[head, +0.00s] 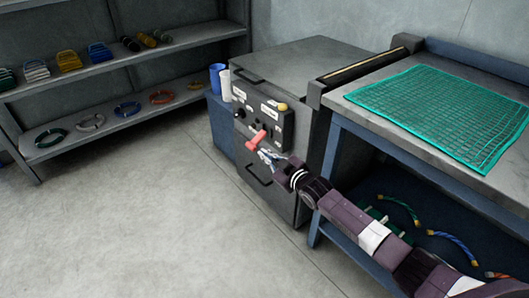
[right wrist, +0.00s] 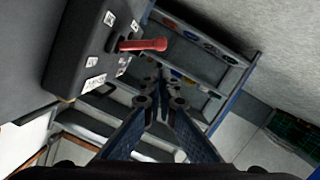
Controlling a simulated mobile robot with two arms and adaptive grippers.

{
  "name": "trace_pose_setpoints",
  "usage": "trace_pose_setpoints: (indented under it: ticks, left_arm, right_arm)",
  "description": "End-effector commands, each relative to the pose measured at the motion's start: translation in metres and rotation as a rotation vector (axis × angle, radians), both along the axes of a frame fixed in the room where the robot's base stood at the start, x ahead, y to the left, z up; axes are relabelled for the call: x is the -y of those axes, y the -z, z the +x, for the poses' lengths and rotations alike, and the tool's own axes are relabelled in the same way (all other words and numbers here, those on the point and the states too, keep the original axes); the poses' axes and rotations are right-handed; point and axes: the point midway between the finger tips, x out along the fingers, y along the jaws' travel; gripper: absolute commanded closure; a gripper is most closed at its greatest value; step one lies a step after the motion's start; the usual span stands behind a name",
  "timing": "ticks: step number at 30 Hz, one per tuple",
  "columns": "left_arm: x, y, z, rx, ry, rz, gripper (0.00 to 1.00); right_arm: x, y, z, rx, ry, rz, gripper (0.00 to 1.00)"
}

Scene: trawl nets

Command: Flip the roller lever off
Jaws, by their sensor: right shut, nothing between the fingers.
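The red roller lever (head: 257,139) sticks out from the dark control panel (head: 268,112) on the front of a grey cabinet. In the right wrist view the lever (right wrist: 143,45) juts to the right from the panel face. My right gripper (head: 266,155) is just below the lever in the head view, close to the cabinet front. In the right wrist view its fingers (right wrist: 159,78) are together and empty, with the lever beyond and a little left of them. I cannot tell whether fingertip and lever touch. My left gripper is not in view.
A workbench (head: 439,146) with a green net (head: 445,110) stands right of the cabinet (head: 310,62). A blue cup (head: 217,78) and a white roll (head: 225,86) stand at the cabinet's left. Shelves (head: 150,56) line the back left. The floor in front is clear.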

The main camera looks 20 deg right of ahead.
Motion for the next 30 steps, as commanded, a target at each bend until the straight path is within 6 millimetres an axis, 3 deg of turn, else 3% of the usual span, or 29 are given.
trace_pose_setpoints:
  ticks: [6,23,26,29,30]
  left_arm:
    - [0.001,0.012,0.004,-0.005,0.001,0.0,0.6]
    - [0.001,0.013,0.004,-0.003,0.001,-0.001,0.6]
    - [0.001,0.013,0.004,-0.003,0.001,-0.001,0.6]
    - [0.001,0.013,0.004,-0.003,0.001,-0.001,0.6]
    - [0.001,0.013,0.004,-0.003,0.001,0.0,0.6]
  right_arm:
    - [0.0,-0.001,-0.002,0.0,-0.001,0.0,1.0]
    - [-0.004,0.003,-0.006,-0.012,-0.003,0.003,1.0]
    - [-0.021,0.022,-0.025,-0.07,-0.009,0.016,1.0]
    - [-0.049,0.056,-0.065,-0.187,-0.011,0.039,1.0]
    - [-0.06,0.071,-0.087,-0.247,-0.007,0.05,1.0]
